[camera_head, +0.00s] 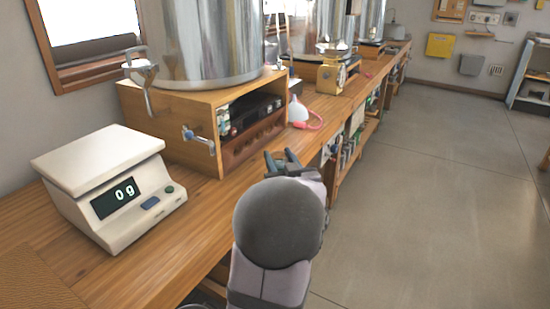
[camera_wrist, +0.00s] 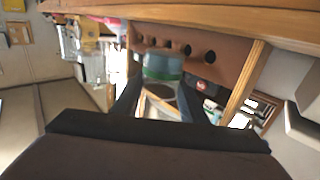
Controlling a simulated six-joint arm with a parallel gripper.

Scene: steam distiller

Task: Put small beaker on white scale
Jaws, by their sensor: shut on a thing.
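The white scale (camera_head: 95,160) stands on the wooden bench at the left in the head view. Its flat top plate is bare and its display reads 0 g. My gripper (camera_head: 284,160) is at the bench's front edge, to the right of the scale and apart from it. In the wrist view my gripper's dark fingers (camera_wrist: 158,100) are shut on a clear, greenish glass thing (camera_wrist: 162,68), which looks like the small beaker. My arm mostly hides the beaker in the head view. Part of a pale thing, perhaps the scale, shows at the wrist view's right edge.
A wooden box (camera_head: 180,115) carrying a large steel vessel (camera_head: 210,40) with a tap stands just behind the scale. A white flask with a pink tube (camera_head: 299,112) and a yellow balance (camera_head: 331,73) stand farther along the bench. Bare bench lies right of the scale.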

